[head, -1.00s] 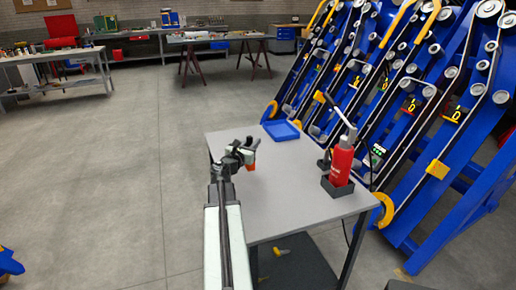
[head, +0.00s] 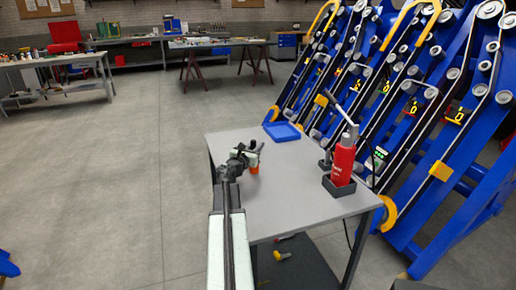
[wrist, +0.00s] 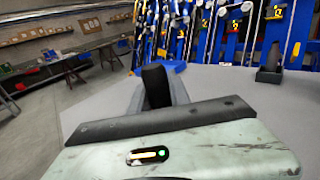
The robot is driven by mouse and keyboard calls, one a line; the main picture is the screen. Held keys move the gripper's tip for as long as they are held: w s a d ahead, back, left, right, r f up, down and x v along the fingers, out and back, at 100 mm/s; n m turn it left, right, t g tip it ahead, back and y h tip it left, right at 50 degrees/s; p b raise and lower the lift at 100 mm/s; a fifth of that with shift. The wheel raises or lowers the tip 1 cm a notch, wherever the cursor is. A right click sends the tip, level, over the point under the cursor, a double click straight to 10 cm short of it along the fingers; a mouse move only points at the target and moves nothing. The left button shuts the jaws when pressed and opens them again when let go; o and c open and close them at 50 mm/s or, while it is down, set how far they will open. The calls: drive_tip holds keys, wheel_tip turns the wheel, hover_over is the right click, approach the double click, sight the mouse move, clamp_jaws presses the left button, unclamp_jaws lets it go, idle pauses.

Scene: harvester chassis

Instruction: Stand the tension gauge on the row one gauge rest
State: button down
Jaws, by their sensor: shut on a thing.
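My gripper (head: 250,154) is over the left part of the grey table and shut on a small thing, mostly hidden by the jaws. An orange part (head: 254,169) shows just below the jaws; I take this to be the tension gauge, but its shape is unclear. In the wrist view, a black upright piece (wrist: 156,85) stands beyond the dark plate of my wrist; I cannot tell whether it is a finger or the held thing. I cannot pick out the row one gauge rest; blue harvester rows (head: 400,110) with yellow number displays stand behind the table.
A yellow-handled tool (head: 282,256) lies on the lower shelf. Open floor lies to the left.

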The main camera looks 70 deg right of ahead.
drive_tip(key=c, duration=1.2)
unclamp_jaws()
drive_tip(key=shift+s+f, duration=0.1)
drive_tip(key=shift+d, duration=0.1)
drive_tip(key=w+a, duration=0.1)
drive_tip(key=a, duration=1.1)
